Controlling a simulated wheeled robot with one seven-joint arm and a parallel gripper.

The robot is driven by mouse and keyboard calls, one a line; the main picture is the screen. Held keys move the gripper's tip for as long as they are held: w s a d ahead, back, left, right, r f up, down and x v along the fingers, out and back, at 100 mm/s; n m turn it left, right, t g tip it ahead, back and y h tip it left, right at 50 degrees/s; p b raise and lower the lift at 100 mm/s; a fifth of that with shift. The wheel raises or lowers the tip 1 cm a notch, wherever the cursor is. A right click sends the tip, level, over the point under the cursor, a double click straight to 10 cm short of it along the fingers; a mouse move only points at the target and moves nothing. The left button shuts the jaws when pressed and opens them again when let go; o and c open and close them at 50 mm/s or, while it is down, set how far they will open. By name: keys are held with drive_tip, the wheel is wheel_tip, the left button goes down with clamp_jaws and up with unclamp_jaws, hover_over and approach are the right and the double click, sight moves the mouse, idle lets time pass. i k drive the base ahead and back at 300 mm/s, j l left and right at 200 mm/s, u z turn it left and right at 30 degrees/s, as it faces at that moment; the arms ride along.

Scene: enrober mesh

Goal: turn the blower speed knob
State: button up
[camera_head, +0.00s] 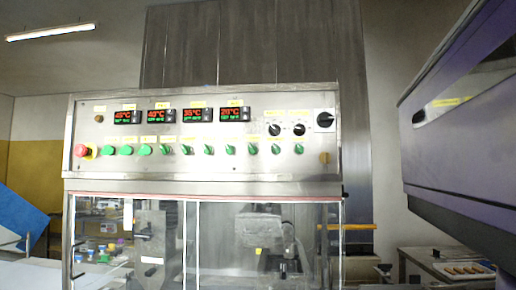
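A steel control panel (200,166) faces me above a glazed cabinet. Two black round knobs with pale markings sit side by side at its right, the left one (275,130) and the right one (299,129), each under a small yellow label. A larger black rotary switch (325,119) is at the upper right corner. The labels are too small to read, so I cannot tell which knob is the blower speed knob. My gripper is not in view, and nothing touches the knobs.
A red emergency button (81,150), a row of green knobs (210,150) and several lit temperature displays (195,115) share the panel. A large purple-grey housing (460,170) juts in at right. The glass front (225,245) is below. Space before the panel looks clear.

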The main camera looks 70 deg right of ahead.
sight(299, 130)
drive_tip(key=z, duration=1.25)
